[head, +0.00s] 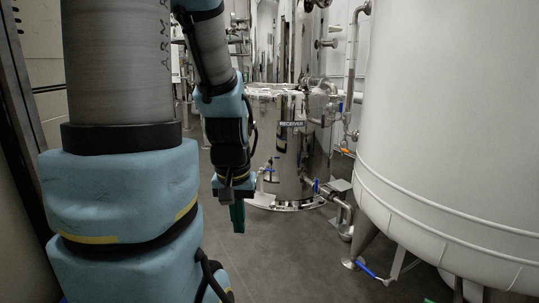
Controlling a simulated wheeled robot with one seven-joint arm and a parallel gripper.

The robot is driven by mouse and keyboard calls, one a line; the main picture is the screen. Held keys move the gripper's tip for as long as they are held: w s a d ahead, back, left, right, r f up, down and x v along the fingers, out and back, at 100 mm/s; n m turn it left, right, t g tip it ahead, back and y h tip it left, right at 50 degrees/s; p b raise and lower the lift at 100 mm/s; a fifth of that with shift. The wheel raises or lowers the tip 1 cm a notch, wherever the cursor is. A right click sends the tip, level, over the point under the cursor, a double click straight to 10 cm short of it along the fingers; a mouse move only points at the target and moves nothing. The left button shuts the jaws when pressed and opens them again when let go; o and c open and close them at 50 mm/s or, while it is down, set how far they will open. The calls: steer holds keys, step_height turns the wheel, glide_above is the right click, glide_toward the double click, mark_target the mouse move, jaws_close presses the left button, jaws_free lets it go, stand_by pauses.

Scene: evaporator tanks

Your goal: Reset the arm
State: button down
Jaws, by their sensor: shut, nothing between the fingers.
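My arm shows large at the left of the head view, with blue padded covers and a grey sleeve. Its far part hangs down from the top of the picture. My gripper (238,218) is at its lower end, pointing down, with green fingers that look closed together and hold nothing. It hangs in the air over the grey floor, to the left of and in front of the shiny receiver tank (292,165).
A large white tank (450,130) fills the right side, standing on legs. Pipes and a valve with a blue handle (366,268) are near its base. A dark frame (22,110) stands at the far left. Grey floor (295,255) is clear in the middle.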

step_height(320, 180, up, 30)
steer(key=p, duration=2.8)
steer(key=shift+f, duration=0.15)
